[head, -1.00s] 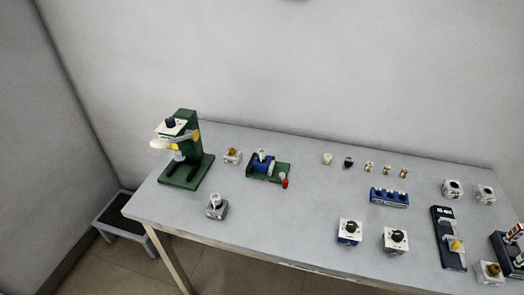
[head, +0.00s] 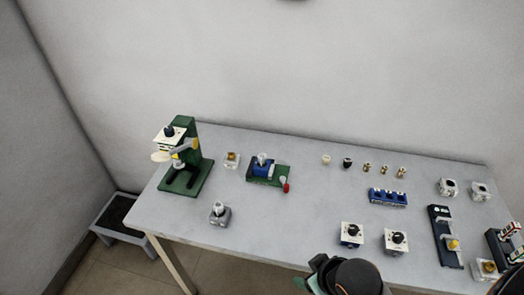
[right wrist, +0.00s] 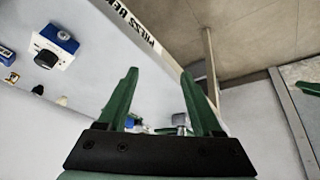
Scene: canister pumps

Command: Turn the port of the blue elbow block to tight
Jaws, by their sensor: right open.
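A small block with a blue body, a white plate and a black knob-like port (head: 352,233) stands near the table's front edge. I take it for the blue elbow block. A block of this look shows at the upper left of the right wrist view (right wrist: 55,48). Its port setting is too small to read. My right gripper (right wrist: 157,72) is open, with nothing between its green fingers, apart from the block. In the head view my right arm's dark end is at the bottom, in front of the blue block. My left gripper is not in view.
A similar white-topped block (head: 396,241) stands close to the right. A blue rack (head: 387,197) is behind. A green stand (head: 186,175) and a green-based unit (head: 268,172) are at left. A dark fixture (head: 445,236) stands at right.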

